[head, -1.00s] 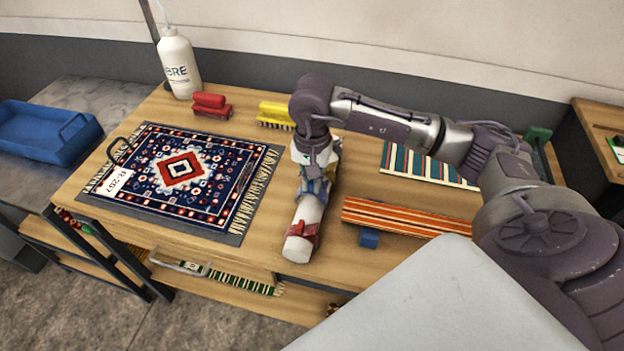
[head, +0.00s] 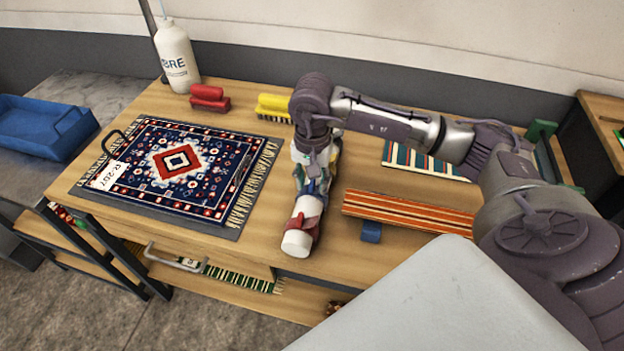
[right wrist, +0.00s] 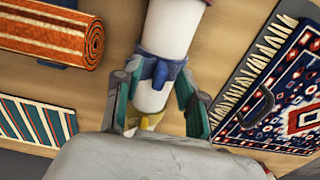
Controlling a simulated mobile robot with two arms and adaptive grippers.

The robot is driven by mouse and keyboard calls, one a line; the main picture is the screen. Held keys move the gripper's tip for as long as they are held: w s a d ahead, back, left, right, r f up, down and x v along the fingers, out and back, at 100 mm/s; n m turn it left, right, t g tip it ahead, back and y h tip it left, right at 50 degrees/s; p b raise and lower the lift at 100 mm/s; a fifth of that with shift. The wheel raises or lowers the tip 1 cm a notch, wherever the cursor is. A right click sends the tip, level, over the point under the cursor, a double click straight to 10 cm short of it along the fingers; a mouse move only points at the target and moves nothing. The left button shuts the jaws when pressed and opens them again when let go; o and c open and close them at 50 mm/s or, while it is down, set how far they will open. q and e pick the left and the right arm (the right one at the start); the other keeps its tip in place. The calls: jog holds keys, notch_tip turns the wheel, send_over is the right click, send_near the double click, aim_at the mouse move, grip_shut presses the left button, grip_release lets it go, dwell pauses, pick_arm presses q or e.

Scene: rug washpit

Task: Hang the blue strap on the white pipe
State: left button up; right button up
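The white pipe (head: 297,243) lies along the table, its near end toward the front edge. The blue strap (right wrist: 161,71) is across the pipe in the right wrist view, with a short tab on top. In the head view it is a small blue patch (head: 314,187) below my gripper. My right gripper (right wrist: 158,72) is open, with one finger on each side of the pipe close to the strap's sides; I cannot tell if they touch it. In the head view the gripper (head: 315,172) is partly hidden by its own wrist. My left gripper is out of view.
A red strap (head: 305,215) is nearer the pipe's front end; a yellow one (right wrist: 150,121) is on the wrist side. A patterned rug (head: 180,160) lies left, a rolled orange striped rug (head: 400,212) right. Brushes and a white bottle (head: 176,58) stand behind.

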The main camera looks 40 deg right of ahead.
jog(key=shift+r, duration=0.2)
notch_tip(320, 180, up, 12)
jog(key=shift+f, duration=0.15)
dwell(0.4)
